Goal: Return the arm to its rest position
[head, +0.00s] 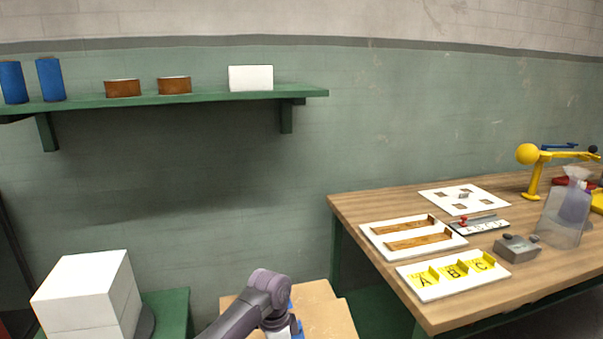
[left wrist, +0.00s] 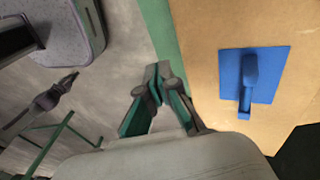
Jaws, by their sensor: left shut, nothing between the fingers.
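My left arm comes in at the bottom of the head view, its wrist over a light brown surface (head: 322,305). Its fingers are hidden in the head view. In the left wrist view my left gripper (left wrist: 157,72) is shut and empty, fingertips together. They sit over the green edge beside the brown surface (left wrist: 210,30). A blue plate with a raised handle (left wrist: 252,78) lies on that surface, right of the fingers and apart from them. A purple and dark arm-like shape at the left of the wrist view may be my right arm; its finger state is unclear.
A wooden table (head: 355,208) at the right bears white boards, a yellow ABC board (head: 450,275), a grey block (head: 516,248) and a yellow stand (head: 535,180). White boxes (head: 85,295) stand at lower left. A green shelf (head: 200,97) hangs on the wall.

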